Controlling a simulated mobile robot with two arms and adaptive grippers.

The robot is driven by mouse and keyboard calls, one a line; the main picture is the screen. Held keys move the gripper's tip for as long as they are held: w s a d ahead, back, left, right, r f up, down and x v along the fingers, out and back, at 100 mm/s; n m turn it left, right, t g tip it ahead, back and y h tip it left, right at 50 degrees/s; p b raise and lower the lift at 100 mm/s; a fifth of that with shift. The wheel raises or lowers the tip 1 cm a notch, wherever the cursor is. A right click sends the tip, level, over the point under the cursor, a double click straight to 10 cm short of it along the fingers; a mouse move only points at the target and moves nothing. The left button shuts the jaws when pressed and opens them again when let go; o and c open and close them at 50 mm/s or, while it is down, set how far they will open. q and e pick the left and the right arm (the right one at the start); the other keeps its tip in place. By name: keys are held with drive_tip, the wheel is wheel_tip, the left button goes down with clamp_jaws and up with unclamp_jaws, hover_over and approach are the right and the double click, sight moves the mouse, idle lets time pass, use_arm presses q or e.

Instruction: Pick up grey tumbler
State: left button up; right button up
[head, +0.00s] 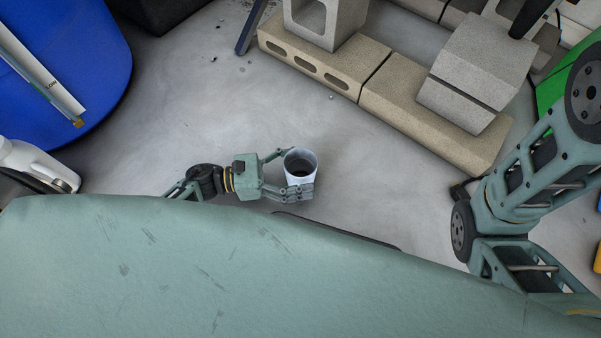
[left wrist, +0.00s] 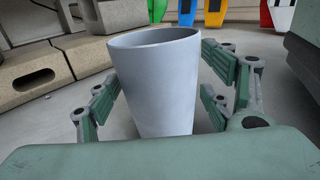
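The grey tumbler (head: 300,167) stands upright in the head view, with its open mouth facing up. It fills the middle of the left wrist view (left wrist: 160,85). My left gripper (head: 288,171) reaches in from the left, with its fingers on either side of the tumbler. In the left wrist view the finger pads (left wrist: 165,95) flank the tumbler with narrow gaps visible, so the gripper looks open around it. The tumbler's base is hidden behind my wrist. My right arm shows at the right of the head view, but its gripper is not in view.
Tan concrete blocks (head: 400,108) and grey blocks (head: 484,62) lie beyond the tumbler. A blue barrel (head: 95,35) and a white jug (head: 38,162) are at the left. The grey floor (head: 190,110) between them is mostly clear.

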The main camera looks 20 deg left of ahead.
use_arm(q)
drive_tip(key=c, duration=1)
